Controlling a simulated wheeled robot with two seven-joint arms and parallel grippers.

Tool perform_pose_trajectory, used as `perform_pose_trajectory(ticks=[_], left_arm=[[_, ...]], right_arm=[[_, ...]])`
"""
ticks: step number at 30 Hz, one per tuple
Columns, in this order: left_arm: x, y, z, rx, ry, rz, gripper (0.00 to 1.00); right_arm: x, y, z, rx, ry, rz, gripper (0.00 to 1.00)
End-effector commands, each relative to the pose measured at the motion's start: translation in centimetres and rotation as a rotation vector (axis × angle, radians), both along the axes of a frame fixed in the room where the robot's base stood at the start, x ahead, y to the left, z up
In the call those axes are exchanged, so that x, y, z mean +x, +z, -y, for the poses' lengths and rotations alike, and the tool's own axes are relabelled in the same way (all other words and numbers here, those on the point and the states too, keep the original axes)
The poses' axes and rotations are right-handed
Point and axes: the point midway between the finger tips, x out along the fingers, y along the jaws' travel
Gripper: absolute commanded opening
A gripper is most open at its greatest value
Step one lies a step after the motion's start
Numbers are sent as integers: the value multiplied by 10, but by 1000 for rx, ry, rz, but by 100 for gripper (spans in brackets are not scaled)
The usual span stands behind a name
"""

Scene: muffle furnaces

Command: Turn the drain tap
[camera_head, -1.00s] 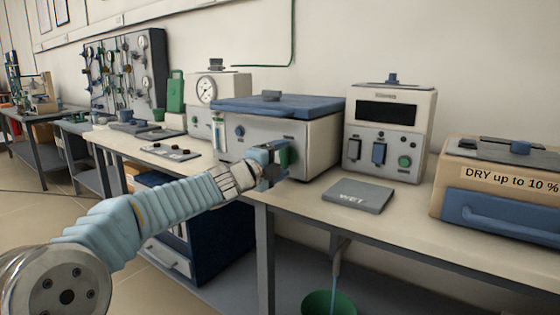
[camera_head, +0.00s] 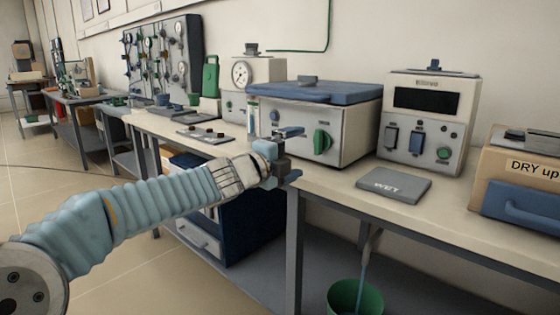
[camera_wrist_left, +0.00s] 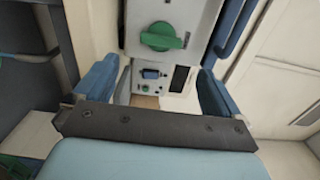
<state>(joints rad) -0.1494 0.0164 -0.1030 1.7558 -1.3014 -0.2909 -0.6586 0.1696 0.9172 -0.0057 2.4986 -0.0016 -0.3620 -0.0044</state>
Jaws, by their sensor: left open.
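A green tap knob (camera_head: 321,141) sits on the pale front of a blue-lidded bath (camera_head: 352,148). Its raised grip looks upright in the head view. The knob also shows at the top centre of the left wrist view (camera_wrist_left: 161,36), beyond the fingers. My left gripper (camera_head: 288,157) is open and empty, in front and to the left of the knob, apart from it. In the left wrist view my left gripper (camera_wrist_left: 155,95) has its blue fingers spread wide. Below the bench a pale blue strand (camera_head: 366,262) runs from a pipe into a green bucket (camera_head: 355,297). My right gripper is out of view.
A grey plate marked WET (camera_head: 393,185) lies on the bench, right of the bath. A white unit with a dark display (camera_head: 428,120) and a box labelled DRY (camera_head: 520,190) stand further right. A dial device (camera_head: 252,82) stands behind left. The bench's front edge is close below my gripper.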

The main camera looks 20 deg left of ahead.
Motion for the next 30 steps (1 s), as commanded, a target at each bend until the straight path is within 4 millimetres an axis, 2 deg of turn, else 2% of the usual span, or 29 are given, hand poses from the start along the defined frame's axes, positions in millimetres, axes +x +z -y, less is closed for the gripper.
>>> perform_pose_trajectory(ticks=[3,9,30], left_arm=[[-25,1,-9,1,1,0,98],[-47,0,-18,1,0,-1,98],[-51,0,-19,2,0,-2,98]], right_arm=[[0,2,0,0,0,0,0],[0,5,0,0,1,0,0],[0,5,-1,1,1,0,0]])
